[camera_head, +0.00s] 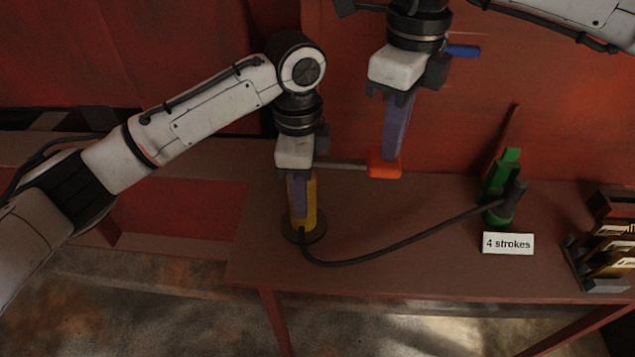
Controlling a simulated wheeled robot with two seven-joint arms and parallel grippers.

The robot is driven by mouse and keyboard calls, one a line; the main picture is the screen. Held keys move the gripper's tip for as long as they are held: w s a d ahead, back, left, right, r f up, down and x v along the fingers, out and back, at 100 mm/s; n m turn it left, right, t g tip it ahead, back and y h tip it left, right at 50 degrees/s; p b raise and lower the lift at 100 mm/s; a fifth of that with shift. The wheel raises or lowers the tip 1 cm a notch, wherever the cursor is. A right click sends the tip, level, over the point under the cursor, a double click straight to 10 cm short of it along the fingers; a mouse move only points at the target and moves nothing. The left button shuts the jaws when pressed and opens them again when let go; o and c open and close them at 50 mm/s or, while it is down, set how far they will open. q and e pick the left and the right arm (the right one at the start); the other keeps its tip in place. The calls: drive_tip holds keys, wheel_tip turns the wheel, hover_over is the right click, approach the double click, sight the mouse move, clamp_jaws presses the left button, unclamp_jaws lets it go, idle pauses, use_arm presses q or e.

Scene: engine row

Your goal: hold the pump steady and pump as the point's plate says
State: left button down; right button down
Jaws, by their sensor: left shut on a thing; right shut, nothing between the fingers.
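The pump (310,203) is a yellow upright cylinder on a dark round base on the table. A thin grey rod runs right from near its top to an orange grip (384,168). My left gripper (299,212) is shut on the pump's yellow body and hides part of it. My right gripper (391,150) is shut and empty, pointing down with its fingertips at the orange grip; I cannot tell if they touch. A dark hose (400,246) runs from the pump's foot to the green point (499,180). The white plate (508,243) before it reads "4 strokes".
The brown table (400,275) has clear room at its front middle. A dark rack (605,240) with labelled slots stands at the right edge. A red wall (570,120) rises behind. A small blue piece (463,51) shows beside my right gripper.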

drive_tip(key=shift+r, duration=1.4)
use_arm(q)
drive_tip(key=shift+d+r, duration=0.1)
use_arm(e)
drive_tip(key=shift+f, duration=2)
drive_tip(key=shift+r, duration=2)
use_arm(q)
drive_tip(key=c, duration=1)
unclamp_jaws()
drive_tip(key=shift+c, duration=0.2)
